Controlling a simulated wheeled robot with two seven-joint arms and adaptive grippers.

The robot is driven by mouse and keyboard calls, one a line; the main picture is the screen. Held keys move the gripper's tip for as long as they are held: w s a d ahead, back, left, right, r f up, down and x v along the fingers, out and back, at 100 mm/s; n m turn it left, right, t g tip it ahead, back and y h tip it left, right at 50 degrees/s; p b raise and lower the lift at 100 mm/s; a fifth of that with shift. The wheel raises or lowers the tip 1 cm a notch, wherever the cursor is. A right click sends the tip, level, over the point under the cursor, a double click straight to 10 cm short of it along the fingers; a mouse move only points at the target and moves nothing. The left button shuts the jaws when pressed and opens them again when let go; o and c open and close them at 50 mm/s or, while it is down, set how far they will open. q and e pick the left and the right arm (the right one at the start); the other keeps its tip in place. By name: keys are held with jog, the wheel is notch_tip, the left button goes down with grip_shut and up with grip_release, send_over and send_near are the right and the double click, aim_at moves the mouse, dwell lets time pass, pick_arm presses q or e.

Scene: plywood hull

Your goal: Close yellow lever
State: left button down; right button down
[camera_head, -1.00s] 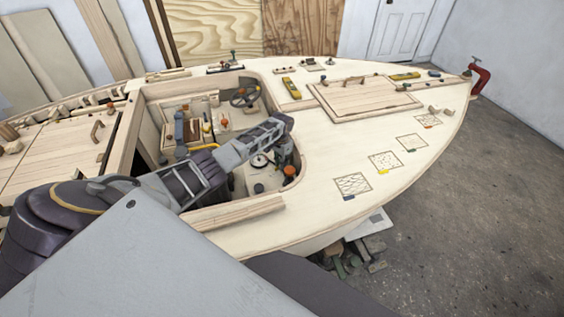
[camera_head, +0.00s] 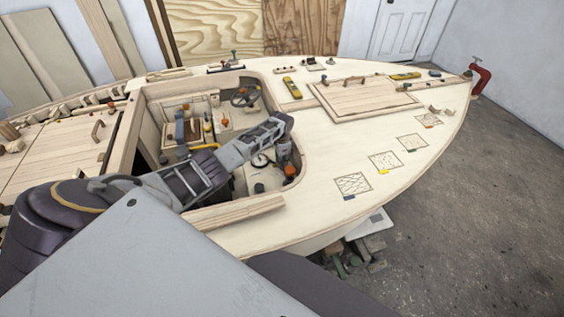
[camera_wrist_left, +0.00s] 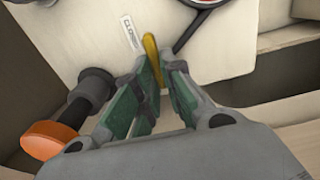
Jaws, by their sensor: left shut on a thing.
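The yellow lever (camera_wrist_left: 151,58) stands between the green-padded fingers of my left gripper (camera_wrist_left: 160,82) in the left wrist view. The fingers are shut on it. A white label reading "CLOSE" (camera_wrist_left: 130,32) is just left of the lever's tip on the pale panel. In the head view my left gripper (camera_head: 283,150) reaches down into the right end of the cockpit opening. The lever is hidden there by my wrist. My right gripper is not in view.
An orange knob on a dark stem (camera_wrist_left: 42,139) is close to the left of the fingers.

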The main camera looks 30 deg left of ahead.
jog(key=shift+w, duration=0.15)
pick_arm(q)
jog(key=c, duration=1.6)
grip_release()
jog(key=shift+o, duration=0.4)
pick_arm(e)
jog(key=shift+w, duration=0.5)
pick_arm(q)
notch_tip(320, 180, up, 12)
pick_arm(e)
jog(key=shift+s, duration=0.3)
pick_arm(q)
jog(key=shift+r, duration=0.1)
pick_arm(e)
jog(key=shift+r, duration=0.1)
